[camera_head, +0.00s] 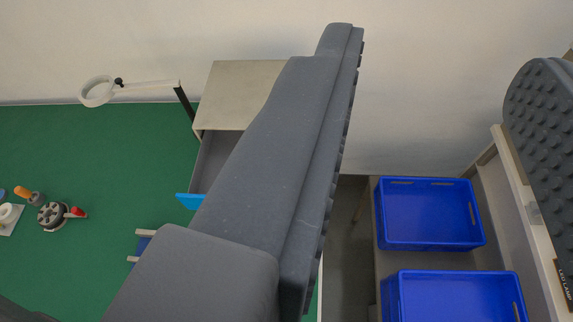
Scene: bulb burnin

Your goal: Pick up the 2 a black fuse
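I see no black fuse that I can make out in this view. My gripper (440,62) fills the middle and right of the view. One long grey finger crosses the middle, and the other finger, with a studded inner pad, is at the right edge. The fingers are wide apart with nothing between them. The near finger hides part of the green surface and the cabinet.
A green surface (110,150) at left carries a dark round device (53,216) with a red part, an orange-handled item (24,193) and a magnifier lamp (98,92). A beige cabinet (235,90) has an open drawer (211,158). Blue crates (430,222) (455,300) stand at right.

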